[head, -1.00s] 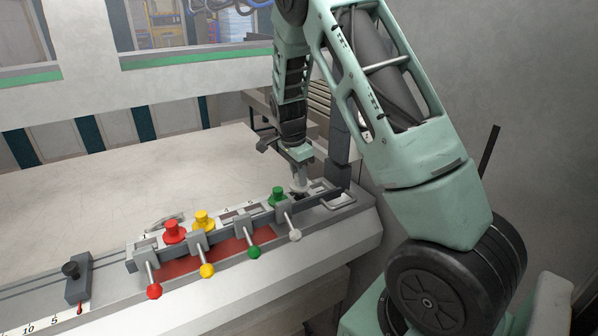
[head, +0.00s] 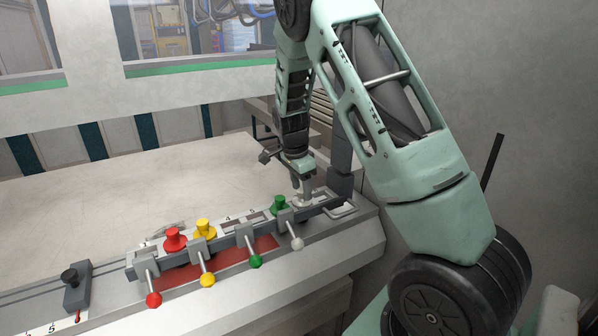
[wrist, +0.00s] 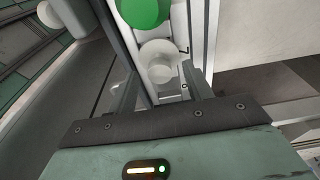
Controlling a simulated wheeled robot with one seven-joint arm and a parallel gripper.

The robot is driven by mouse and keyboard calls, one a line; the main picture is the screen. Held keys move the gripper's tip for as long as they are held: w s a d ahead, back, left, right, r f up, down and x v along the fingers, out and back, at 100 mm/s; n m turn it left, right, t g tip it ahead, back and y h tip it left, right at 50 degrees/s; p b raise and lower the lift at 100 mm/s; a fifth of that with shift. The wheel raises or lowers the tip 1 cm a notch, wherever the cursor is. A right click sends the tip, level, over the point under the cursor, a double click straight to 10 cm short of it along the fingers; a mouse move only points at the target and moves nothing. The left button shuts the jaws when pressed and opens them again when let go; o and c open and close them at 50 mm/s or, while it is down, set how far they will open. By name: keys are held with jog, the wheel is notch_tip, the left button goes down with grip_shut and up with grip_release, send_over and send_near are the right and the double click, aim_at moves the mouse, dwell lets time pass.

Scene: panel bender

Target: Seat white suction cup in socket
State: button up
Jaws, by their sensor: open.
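The white suction cup (wrist: 158,60) is in the grey rail, just beyond the green suction cup (wrist: 143,10) in the wrist view. In the head view, the white cup (head: 303,203) shows as a pale rim under my gripper (head: 305,190), right of the green cup (head: 279,205). My gripper (wrist: 162,85) is open, its fingers on either side of the white cup's narrow part. I cannot tell whether they touch it. The cup looks upright; its base and the socket under it are mostly hidden, so how deep it sits cannot be told.
A red cup (head: 175,239) and a yellow cup (head: 204,229) stand further left on the rail (head: 325,206). Several levers with coloured ball knobs stick out along its front. A wire handle (head: 343,211) and a dark post (head: 341,165) are close on the right. The table behind is clear.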

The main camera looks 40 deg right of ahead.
aim_at(293, 204)
notch_tip(293, 204, up, 17)
jog(key=a+b, duration=0.2)
jog(key=b, duration=0.1)
jog(key=shift+w+a, duration=0.2)
jog(key=shift+w, duration=0.1)
jog(key=s+a+f+n+y, duration=0.1)
jog(key=s+a+f+n, duration=0.15)
jog(key=a+n, duration=0.4)
jog(key=s+a+f+n+y, duration=0.1)
jog(key=s+a+n, duration=0.2)
jog(key=a, duration=0.7)
jog(key=s+a+f+n, duration=0.2)
jog(key=a+n, duration=0.2)
jog(key=a, duration=0.4)
jog(key=s+a+f+n, duration=0.2)
jog(key=s+a+n, duration=0.3)
jog(key=s, duration=0.5)
jog(key=s+a+f+n, duration=0.3)
jog(key=s+a+n, duration=0.3)
jog(key=s+n, duration=0.4)
jog(key=shift+s+a, duration=0.15)
jog(key=shift+s, duration=0.3)
